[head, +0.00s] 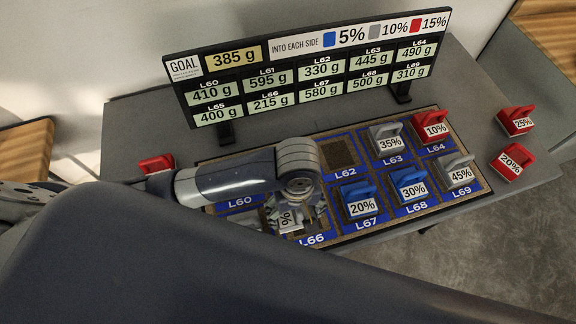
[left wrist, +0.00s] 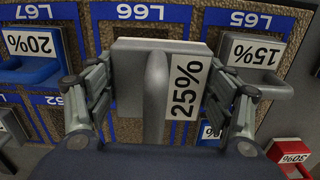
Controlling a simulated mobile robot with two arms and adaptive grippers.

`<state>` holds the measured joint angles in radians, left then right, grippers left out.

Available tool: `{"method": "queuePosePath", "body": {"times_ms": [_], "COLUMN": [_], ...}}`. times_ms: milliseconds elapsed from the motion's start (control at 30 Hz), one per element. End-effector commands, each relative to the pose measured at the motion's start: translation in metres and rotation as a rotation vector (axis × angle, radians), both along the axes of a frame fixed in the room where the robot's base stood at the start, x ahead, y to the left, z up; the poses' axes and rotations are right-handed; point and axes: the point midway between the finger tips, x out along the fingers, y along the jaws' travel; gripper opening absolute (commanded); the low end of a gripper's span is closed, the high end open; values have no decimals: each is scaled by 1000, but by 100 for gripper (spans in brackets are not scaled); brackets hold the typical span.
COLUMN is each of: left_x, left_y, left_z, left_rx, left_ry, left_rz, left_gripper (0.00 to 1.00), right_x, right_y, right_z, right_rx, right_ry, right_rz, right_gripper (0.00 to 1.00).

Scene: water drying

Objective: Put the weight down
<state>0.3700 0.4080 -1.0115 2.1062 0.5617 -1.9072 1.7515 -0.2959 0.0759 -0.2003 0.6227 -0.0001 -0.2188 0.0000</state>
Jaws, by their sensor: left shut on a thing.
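My left gripper (head: 293,213) is shut on a grey weight labelled 25% (head: 288,222), at the L66 cell of the tray (head: 352,232). My right gripper is not in view.
Blue 20% (head: 360,205) and 30% (head: 411,187) weights sit at right in L67 and L68. A grey 15% weight (left wrist: 253,53) is in L65. Cell L62 (head: 338,154) is bare. A sign board (head: 315,65) stands behind. Red weights (head: 512,160) lie off the tray.

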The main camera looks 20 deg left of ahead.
Motion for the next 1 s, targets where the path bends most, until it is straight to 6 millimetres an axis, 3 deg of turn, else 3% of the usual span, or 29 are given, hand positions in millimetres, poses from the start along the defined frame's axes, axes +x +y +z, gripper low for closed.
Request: {"method": "queuePosePath", "body": {"times_ms": [167, 633, 967, 1000], "left_x": [12, 117, 144, 143], "left_y": [4, 51, 63, 63], "left_z": [-4, -14, -17, -24], "left_rx": [4, 2, 1, 2], "left_ry": [-3, -2, -3, 2], "left_rz": [27, 25, 23, 21], "left_gripper": [38, 38, 38, 38], "right_x": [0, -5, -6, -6], "right_y": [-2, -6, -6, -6], "right_z": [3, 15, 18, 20], "right_rx": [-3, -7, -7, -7], "right_ry": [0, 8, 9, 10], "right_rz": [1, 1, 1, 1], "right_gripper": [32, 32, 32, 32]}}
